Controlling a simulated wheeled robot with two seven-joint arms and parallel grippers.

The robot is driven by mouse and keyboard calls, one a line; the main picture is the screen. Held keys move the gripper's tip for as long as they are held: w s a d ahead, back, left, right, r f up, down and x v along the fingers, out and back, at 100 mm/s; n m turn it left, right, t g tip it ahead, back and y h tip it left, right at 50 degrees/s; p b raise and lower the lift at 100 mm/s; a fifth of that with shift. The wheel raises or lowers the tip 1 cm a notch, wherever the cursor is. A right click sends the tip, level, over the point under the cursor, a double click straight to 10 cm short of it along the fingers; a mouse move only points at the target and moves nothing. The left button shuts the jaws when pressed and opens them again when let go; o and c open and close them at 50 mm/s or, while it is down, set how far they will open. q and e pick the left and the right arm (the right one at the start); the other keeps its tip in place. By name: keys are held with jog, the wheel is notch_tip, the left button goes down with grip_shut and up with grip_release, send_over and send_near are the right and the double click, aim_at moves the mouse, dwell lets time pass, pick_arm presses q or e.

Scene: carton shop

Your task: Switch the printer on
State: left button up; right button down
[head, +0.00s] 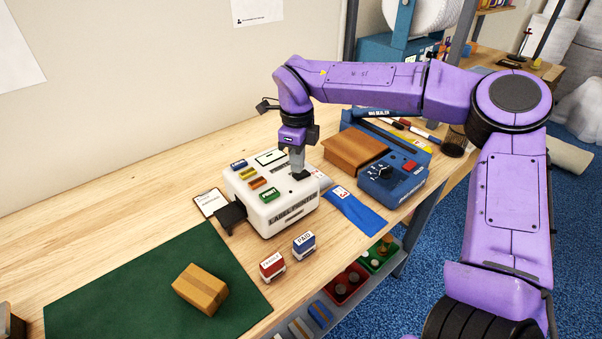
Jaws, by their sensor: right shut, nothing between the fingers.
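The white label printer (293,219) stands on the wooden bench, with "LABEL PRINTER" on its front. Blue, yellow, orange and green labelled pieces show on its top. My right gripper (299,176) is shut and empty, pointing down at the right part of the printer's top. The fingertips are at or just above the surface; I cannot tell whether they touch it. They hide the spot beneath them, and no power switch is clearly readable. My left gripper is not in view.
A blue machine (393,182) with a red button and a brown box (354,149) stand right of the printer. Red and blue stamps (271,266) stand in front. A small carton (201,289) lies on the green mat (100,293). The bench's back left is clear.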

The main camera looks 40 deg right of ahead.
aim_at(297, 175)
jog(key=shift+f+b, duration=0.55)
jog(key=shift+f, duration=0.5)
dwell(0.9)
jog(key=shift+s+r, duration=0.1)
notch_tip(297, 175, up, 7)
jog(key=p, duration=0.7)
